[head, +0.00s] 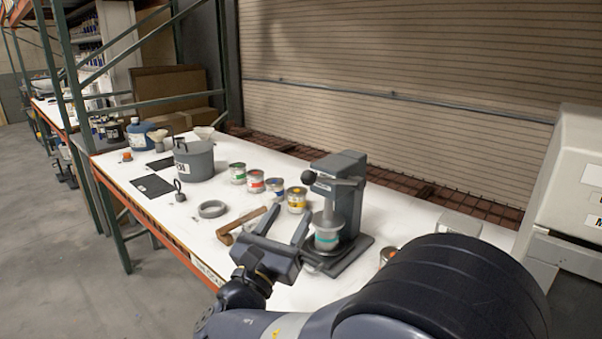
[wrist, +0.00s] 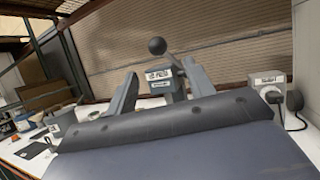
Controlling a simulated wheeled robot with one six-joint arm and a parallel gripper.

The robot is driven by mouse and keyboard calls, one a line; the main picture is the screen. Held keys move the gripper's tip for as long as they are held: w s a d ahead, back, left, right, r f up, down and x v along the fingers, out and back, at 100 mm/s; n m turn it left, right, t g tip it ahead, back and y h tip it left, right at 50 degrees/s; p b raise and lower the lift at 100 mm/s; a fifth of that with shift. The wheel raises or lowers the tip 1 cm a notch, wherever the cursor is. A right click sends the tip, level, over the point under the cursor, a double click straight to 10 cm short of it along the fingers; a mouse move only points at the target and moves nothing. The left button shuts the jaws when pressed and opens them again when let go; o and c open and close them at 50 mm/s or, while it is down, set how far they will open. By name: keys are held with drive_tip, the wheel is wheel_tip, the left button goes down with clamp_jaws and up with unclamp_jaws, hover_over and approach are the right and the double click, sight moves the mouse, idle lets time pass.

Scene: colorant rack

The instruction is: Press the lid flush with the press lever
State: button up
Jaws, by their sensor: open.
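The lid press (head: 343,200) is a grey bench press near the middle of the white bench in the head view. Its lever ends in a black ball knob (head: 308,177), which points left and also shows above the press in the wrist view (wrist: 157,46). A can with a teal band (head: 327,240) stands upright on the press base, under the round plate (head: 328,219). The lid's seating cannot be made out. My gripper (head: 283,222) is open and empty, in front of and left of the press. In the wrist view its two fingers stand either side of the press head (wrist: 160,79).
Several small cans with coloured labels (head: 275,188) stand behind and left of the press. A wooden-handled mallet (head: 241,226), a grey ring (head: 212,209) and a large grey pot (head: 194,160) lie further left. A white machine (head: 575,190) stands at the right.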

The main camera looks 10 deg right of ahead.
sight(305, 184)
drive_tip(key=p+x, duration=0.3)
drive_tip(key=x, duration=0.7)
drive_tip(key=shift+w+r, duration=0.35)
drive_tip(key=shift+c, duration=0.3)
clamp_jaws()
